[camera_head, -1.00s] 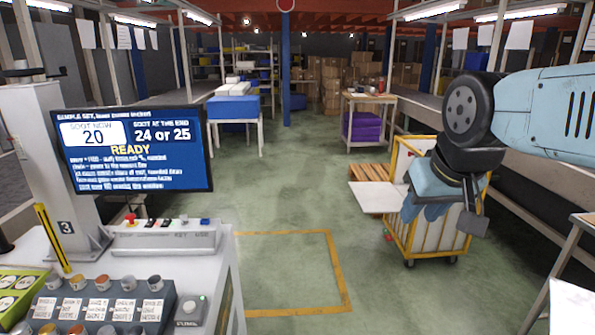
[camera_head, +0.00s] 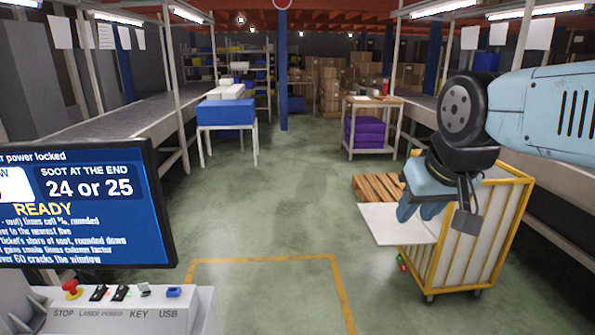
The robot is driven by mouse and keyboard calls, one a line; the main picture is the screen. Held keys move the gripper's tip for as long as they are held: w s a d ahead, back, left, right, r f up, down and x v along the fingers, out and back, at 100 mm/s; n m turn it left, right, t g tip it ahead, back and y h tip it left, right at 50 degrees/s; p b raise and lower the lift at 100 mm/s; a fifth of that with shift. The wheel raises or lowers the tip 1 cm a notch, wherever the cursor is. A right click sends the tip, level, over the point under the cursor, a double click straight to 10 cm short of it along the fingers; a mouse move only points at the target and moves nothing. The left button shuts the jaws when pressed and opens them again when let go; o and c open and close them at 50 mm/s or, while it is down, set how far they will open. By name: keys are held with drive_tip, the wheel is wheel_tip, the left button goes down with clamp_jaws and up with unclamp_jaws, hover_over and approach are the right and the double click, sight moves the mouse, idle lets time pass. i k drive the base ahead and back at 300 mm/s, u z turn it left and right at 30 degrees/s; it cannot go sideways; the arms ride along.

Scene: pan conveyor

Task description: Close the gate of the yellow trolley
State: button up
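The yellow trolley (camera_head: 470,257) stands on the floor at the right, with a yellow frame and pale panels. A flat white panel (camera_head: 382,224), apparently its gate, sticks out level from the trolley's left side, so the gate looks open. My gripper (camera_head: 418,212) hangs from my arm in front of the trolley's upper left corner and over the panel's right part in the picture. The gripper hides part of the trolley's left edge.
A wooden pallet (camera_head: 378,187) lies behind the panel. A screen (camera_head: 85,205) and a control console (camera_head: 130,308) stand at the near left. A yellow line (camera_head: 260,258) marks the floor. The green floor (camera_head: 280,210) left of the trolley is clear.

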sight(381, 219)
drive_tip(key=u, duration=0.05)
drive_tip(key=i, duration=1.6)
drive_tip(key=z, duration=1.2)
